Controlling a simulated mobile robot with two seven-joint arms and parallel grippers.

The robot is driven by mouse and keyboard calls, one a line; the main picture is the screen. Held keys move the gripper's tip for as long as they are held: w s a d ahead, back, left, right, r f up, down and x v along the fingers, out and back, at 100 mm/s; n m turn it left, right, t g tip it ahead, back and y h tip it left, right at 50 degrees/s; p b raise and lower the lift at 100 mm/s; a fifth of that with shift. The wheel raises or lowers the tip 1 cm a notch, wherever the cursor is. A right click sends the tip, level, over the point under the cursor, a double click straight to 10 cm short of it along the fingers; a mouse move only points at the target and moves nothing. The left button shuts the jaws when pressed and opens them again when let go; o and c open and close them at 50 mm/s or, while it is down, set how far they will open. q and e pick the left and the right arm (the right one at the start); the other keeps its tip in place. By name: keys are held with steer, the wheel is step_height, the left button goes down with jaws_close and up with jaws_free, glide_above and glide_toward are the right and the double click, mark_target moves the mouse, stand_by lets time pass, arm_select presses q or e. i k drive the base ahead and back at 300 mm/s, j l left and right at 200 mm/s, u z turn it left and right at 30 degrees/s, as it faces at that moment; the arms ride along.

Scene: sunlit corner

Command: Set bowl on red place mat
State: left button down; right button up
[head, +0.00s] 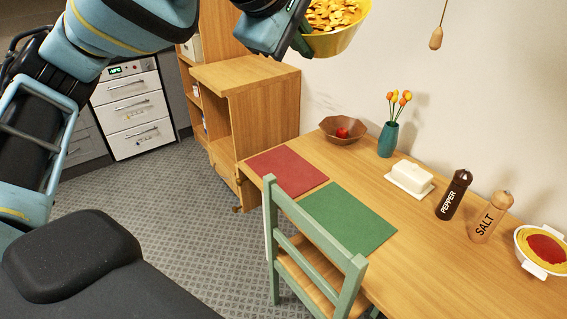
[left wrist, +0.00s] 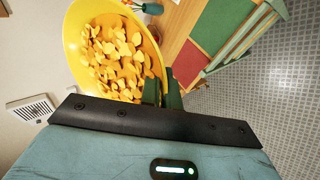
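A yellow bowl (head: 336,43) full of orange-yellow chips is held in the air at the top of the head view. It also fills the upper left of the left wrist view (left wrist: 73,36). My left gripper (head: 304,38) is shut on the bowl's rim. The red place mat (head: 287,171) lies flat and bare on the left end of the wooden table (head: 440,258), well below the bowl. It shows beyond the fingers in the left wrist view (left wrist: 190,64). My right gripper is not in view.
A green mat (head: 348,219) lies beside the red one, with a green chair (head: 318,240) in front. Behind stand a brown bowl with a red fruit (head: 341,132), a tulip vase (head: 388,139) and a butter dish (head: 409,178). Pepper (head: 453,195) and salt (head: 490,217) mills stand right.

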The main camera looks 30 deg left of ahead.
mark_target(289, 174)
steer(key=i+j, duration=0.35)
steer(key=i+j+z, duration=0.1)
steer(key=i+j, duration=0.2)
steer(key=j, duration=0.3)
